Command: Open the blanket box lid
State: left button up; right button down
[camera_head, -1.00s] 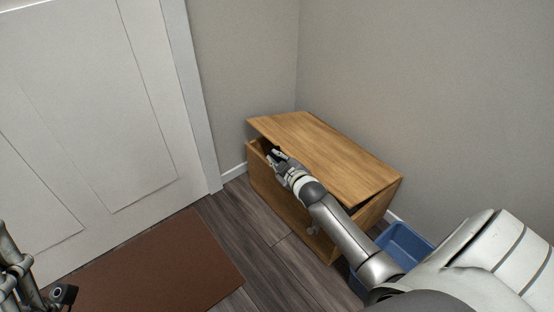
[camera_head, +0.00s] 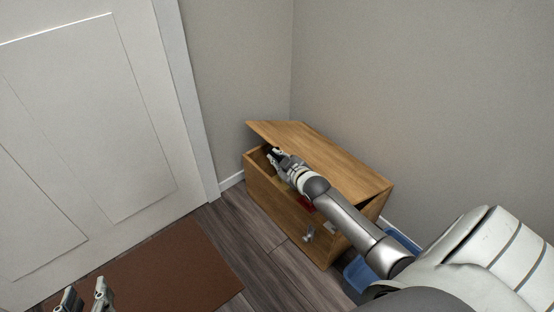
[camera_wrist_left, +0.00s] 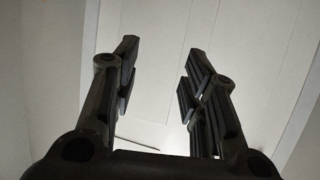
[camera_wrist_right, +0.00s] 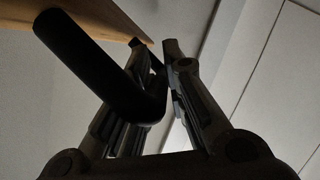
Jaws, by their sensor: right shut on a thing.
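The wooden blanket box (camera_head: 282,213) stands in the corner, with its lid (camera_head: 325,155) raised part way and a gap along the front. My right gripper (camera_head: 275,155) is at the lid's front edge, near its left end. In the right wrist view, my right gripper (camera_wrist_right: 163,62) is shut on a dark bar-like handle (camera_wrist_right: 95,65) by the wooden lid edge (camera_wrist_right: 100,18). My left gripper (camera_head: 84,296) is far from the box at the lower left. In the left wrist view it (camera_wrist_left: 157,62) is open and empty.
A blue bin (camera_head: 358,272) stands right of the box, partly behind my right arm. Something red (camera_head: 306,203) shows in the box opening. A metallic fitting (camera_head: 309,235) is on the box front. A brown mat (camera_head: 165,270) lies before the white door (camera_head: 95,130).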

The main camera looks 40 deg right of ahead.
pick_arm(q)
jog(key=s+a+f+g+y+p, duration=0.1)
jog(key=s+a+f+g+p, duration=0.1)
jog(key=s+f+g, duration=0.2)
jog(key=s+a+f+g+y+p, duration=0.1)
jog(key=s+f+g, duration=0.4)
jog(key=s, duration=0.6)
jog(key=shift+a+n+g+y+p, duration=0.3)
jog(key=shift+a+g+p, duration=0.1)
jog(key=shift+a, duration=0.35)
pick_arm(e)
jog(key=d+r, duration=0.1)
jog(key=r, duration=0.1)
jog(key=d+r, duration=0.1)
jog(key=r, duration=0.1)
jog(key=shift+w+d, duration=0.1)
jog(key=shift+d, duration=0.05)
jog(key=c, duration=1.5)
grip_release()
pick_arm(q)
jog(key=shift+w, duration=0.1)
pick_arm(e)
jog(key=v, duration=1.2)
jog(key=shift+f, duration=0.1)
